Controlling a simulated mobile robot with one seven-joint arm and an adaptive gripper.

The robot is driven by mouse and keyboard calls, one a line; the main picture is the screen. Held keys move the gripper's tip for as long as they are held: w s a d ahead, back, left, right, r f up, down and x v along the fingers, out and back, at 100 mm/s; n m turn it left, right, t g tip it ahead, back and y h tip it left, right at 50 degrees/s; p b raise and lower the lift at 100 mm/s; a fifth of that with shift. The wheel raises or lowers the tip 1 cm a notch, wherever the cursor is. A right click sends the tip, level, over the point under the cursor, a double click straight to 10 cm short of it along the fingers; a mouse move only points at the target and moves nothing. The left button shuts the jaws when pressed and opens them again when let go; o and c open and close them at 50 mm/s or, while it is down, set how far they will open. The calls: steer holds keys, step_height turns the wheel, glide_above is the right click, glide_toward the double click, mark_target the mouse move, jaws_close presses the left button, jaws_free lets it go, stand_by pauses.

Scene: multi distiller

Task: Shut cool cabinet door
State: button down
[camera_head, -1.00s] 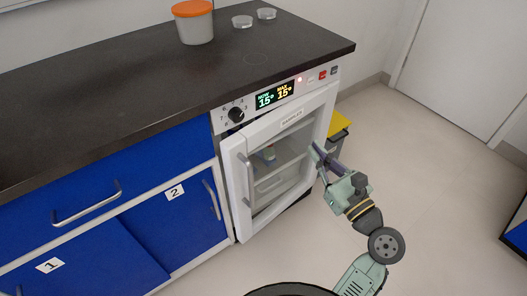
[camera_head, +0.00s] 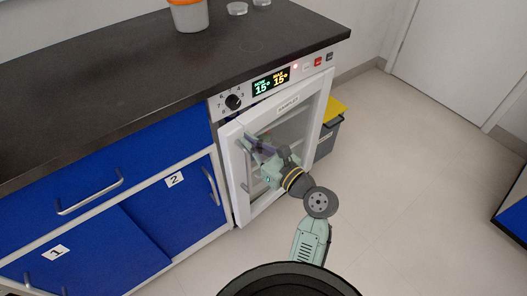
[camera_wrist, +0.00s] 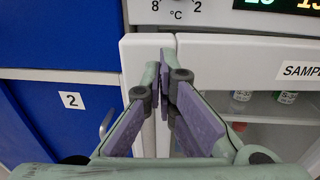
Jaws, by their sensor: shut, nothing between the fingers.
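The cool cabinet door (camera_head: 283,108) is white-framed with a glass pane and a "SAMPLES" label. Its upper left corner stands out a little from the cabinet front (camera_head: 222,103), so it looks slightly ajar. The vertical door handle (camera_head: 243,180) is on its left side, partly hidden by my gripper. My gripper (camera_head: 249,141) is shut and empty, in front of the door's upper left part by the handle. In the wrist view my gripper (camera_wrist: 165,68) has its fingertips together before the left door frame (camera_wrist: 205,55); I cannot tell whether they touch it.
Blue cupboards (camera_head: 110,205) with metal handles stand left of the cabinet. A dark worktop (camera_head: 150,80) above carries an orange-lidded tub (camera_head: 188,14). A grey bin with a yellow lid (camera_head: 331,112) stands right of the cabinet. The floor (camera_head: 420,170) to the right is clear.

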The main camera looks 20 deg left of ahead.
mark_target(239, 134)
steer(key=shift+w+a, duration=0.35)
steer(key=shift+a, duration=0.25)
steer(key=shift+w+a+r, duration=0.15)
steer(key=shift+a, duration=0.05)
steer(key=p+x, duration=0.2)
steer(key=x, duration=0.3)
steer(key=shift+a+p, duration=0.1)
steer(key=shift+p, duration=0.25)
